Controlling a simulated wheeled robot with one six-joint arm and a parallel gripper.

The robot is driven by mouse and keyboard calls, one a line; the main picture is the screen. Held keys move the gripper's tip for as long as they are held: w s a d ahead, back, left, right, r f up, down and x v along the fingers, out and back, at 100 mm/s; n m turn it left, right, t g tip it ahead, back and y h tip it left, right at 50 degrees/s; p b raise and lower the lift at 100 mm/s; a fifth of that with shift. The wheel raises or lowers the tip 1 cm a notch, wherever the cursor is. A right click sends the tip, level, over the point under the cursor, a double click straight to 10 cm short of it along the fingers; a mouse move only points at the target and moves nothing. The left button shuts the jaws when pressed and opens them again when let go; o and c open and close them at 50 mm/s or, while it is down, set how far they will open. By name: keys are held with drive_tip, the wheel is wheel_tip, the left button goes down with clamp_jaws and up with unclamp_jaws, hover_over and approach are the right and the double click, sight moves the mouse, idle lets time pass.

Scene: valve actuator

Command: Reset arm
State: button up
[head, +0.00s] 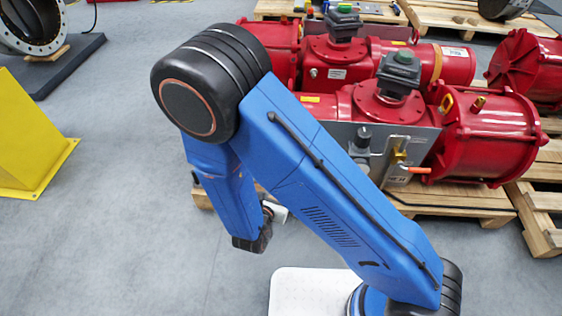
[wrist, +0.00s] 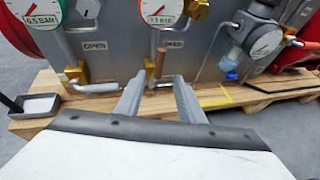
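My blue arm crosses the head view from lower right up to the black elbow joint, then down to the wrist. My gripper shows in the wrist view (wrist: 158,95) with its two grey fingers apart and nothing held between them. A copper-coloured lever (wrist: 160,62) stands upright on the panel, in line with the gap between the fingers. Whether a fingertip touches anything cannot be told. In the head view the fingers are hard to make out behind the forearm.
Red valve actuators (head: 487,135) stand on wooden pallets (head: 455,197) to the right. A yellow block (head: 30,135) stands at the left. A small grey tray (wrist: 37,106) lies on the pallet edge in the wrist view. The grey floor at centre left is clear.

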drive_tip(key=w+a+r+m+g+y, duration=0.1)
drive_tip(key=w+r+m+g+y, duration=0.35)
drive_tip(key=w+r+m, duration=0.5)
drive_tip(key=s+d+r+m+y, duration=0.1)
drive_tip(key=d+r+m+y, duration=0.2)
drive_tip(key=r, duration=0.4)
drive_tip(key=s+d+r+m, duration=0.2)
drive_tip(key=d+r+m, duration=0.25)
drive_tip(key=r, duration=0.35)
drive_tip(key=s+d+r+m+g+h, duration=0.1)
drive_tip(key=s+d+r+m, duration=0.3)
drive_tip(key=s+d, duration=0.3)
drive_tip(key=s+d+r+m+g+h, duration=0.1)
drive_tip(key=s+d+r+m, duration=0.3)
drive_tip(key=s+d+m, duration=0.2)
drive_tip(key=s+d+r+m+g+h, duration=0.1)
drive_tip(key=s+d+r+m, duration=0.3)
drive_tip(key=s+d, duration=0.6)
drive_tip(key=d+m+h, duration=0.1)
drive_tip(key=d, duration=0.2)
